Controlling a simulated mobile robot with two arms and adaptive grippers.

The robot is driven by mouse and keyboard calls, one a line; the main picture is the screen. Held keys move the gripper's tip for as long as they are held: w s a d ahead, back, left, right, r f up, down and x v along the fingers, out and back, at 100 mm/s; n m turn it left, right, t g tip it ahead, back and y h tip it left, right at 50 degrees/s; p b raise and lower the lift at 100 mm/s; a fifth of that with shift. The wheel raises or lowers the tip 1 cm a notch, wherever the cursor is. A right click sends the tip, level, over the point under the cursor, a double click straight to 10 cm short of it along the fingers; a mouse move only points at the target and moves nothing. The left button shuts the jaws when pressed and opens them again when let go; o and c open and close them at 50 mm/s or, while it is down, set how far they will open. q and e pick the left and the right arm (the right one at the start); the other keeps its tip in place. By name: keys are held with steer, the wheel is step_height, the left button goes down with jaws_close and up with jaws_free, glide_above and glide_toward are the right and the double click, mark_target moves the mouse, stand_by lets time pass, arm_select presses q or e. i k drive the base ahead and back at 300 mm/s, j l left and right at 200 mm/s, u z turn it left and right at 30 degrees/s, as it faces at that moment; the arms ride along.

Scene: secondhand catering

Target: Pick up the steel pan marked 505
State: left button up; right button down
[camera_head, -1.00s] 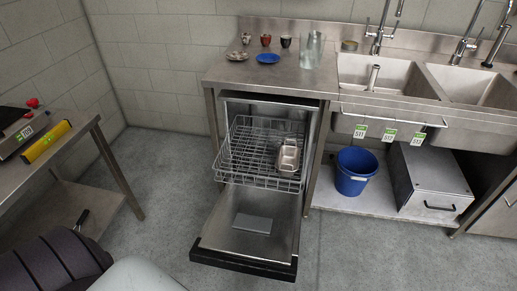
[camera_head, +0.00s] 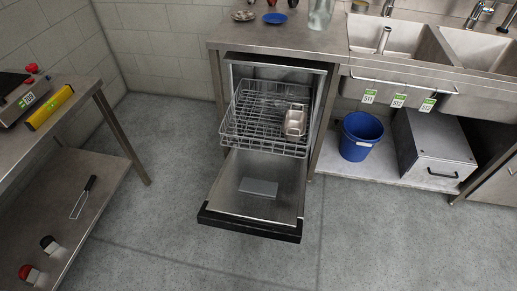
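A small steel pan (camera_head: 295,121) sits in the right part of the pulled-out wire rack (camera_head: 252,138) of the open dishwasher. No 505 marking can be read on it at this size. Neither of my grippers shows in the head view.
A steel table (camera_head: 118,117) with a yellow level (camera_head: 50,107) stands at the left; its lower shelf holds a whisk-like tool (camera_head: 83,197) and two small jars. A blue bucket (camera_head: 359,137) and a steel box (camera_head: 433,152) stand under the sinks. The floor in front is clear.

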mark_target(295, 121)
steer(key=i+j+z, duration=0.1)
steer(key=z, duration=0.3)
steer(key=j+z, duration=0.3)
steer(key=z, duration=0.15)
steer(key=i+j+z, duration=0.1)
steer(key=j+z, duration=0.15)
steer(key=z, duration=0.15)
steer(key=j+z, duration=0.15)
steer(key=j, duration=0.55)
steer(key=j+z, duration=0.15)
steer(key=j, duration=0.55)
steer(key=j+z, duration=0.1)
steer(key=j, duration=0.6)
steer(key=k+j+z, duration=0.15)
steer(key=j, duration=0.55)
